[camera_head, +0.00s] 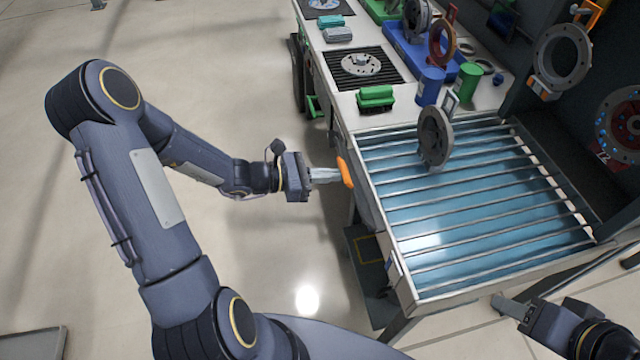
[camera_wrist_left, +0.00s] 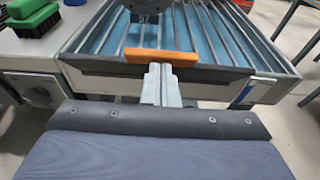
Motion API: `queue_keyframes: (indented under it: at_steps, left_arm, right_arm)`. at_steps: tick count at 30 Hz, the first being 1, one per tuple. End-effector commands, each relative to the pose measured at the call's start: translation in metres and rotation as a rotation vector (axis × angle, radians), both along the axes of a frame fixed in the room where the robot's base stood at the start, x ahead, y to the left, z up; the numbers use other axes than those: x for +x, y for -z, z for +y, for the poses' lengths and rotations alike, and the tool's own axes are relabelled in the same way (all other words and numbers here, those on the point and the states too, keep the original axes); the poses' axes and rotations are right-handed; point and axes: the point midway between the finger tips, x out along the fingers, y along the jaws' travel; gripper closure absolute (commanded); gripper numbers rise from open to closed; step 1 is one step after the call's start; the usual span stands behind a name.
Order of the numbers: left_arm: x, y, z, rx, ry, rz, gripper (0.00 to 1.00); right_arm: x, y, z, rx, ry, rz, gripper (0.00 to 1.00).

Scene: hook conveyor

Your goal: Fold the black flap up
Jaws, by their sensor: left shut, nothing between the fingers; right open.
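My left gripper (camera_head: 330,175) is shut and empty at the left edge of the roller table (camera_head: 402,285). Its fingertips meet an orange bar (camera_head: 345,173); I cannot tell whether they touch it. In the left wrist view the shut fingers (camera_wrist_left: 160,75) point at the middle of the orange bar (camera_wrist_left: 160,57). A dark strip (camera_wrist_left: 225,72), along the table's near side in that view, lies behind the bar. It may be the black flap, hanging down; its lower part is unclear.
A round grey metal part (camera_head: 434,137) hangs above the rollers. A green brush-like block (camera_head: 376,97) and blue (camera_head: 430,87) and green (camera_head: 466,82) cylinders stand on the bench behind. Open floor (camera_head: 270,60) lies left of the table.

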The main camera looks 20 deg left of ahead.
Motion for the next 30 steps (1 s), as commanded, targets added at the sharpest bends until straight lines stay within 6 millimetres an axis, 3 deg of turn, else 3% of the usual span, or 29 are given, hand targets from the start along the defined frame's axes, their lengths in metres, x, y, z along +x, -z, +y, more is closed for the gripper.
queue_keyframes:
  at_steps: [1, 3, 12, 17, 30]
  left_arm:
    - [0.002, -0.016, -0.005, 0.04, 0.005, 0.021, 1.0]
    - [0.005, -0.02, -0.009, 0.094, 0.005, 0.059, 1.0]
    - [0.017, -0.032, -0.027, 0.304, 0.004, 0.198, 1.0]
    - [0.022, -0.034, -0.034, 0.384, 0.003, 0.253, 1.0]
    - [0.029, -0.035, -0.043, 0.373, 0.001, 0.253, 1.0]
  right_arm:
    - [0.0, -0.019, 0.0, 0.0, 0.0, 0.0, 0.54]
    - [0.0, -0.031, 0.0, 0.0, 0.0, 0.0, 0.54]
    - [0.0, -0.067, 0.0, 0.0, 0.0, 0.0, 0.54]
    - [0.0, -0.076, 0.0, 0.0, 0.0, 0.0, 0.54]
    - [0.0, -0.083, 0.0, 0.0, 0.0, 0.0, 0.54]
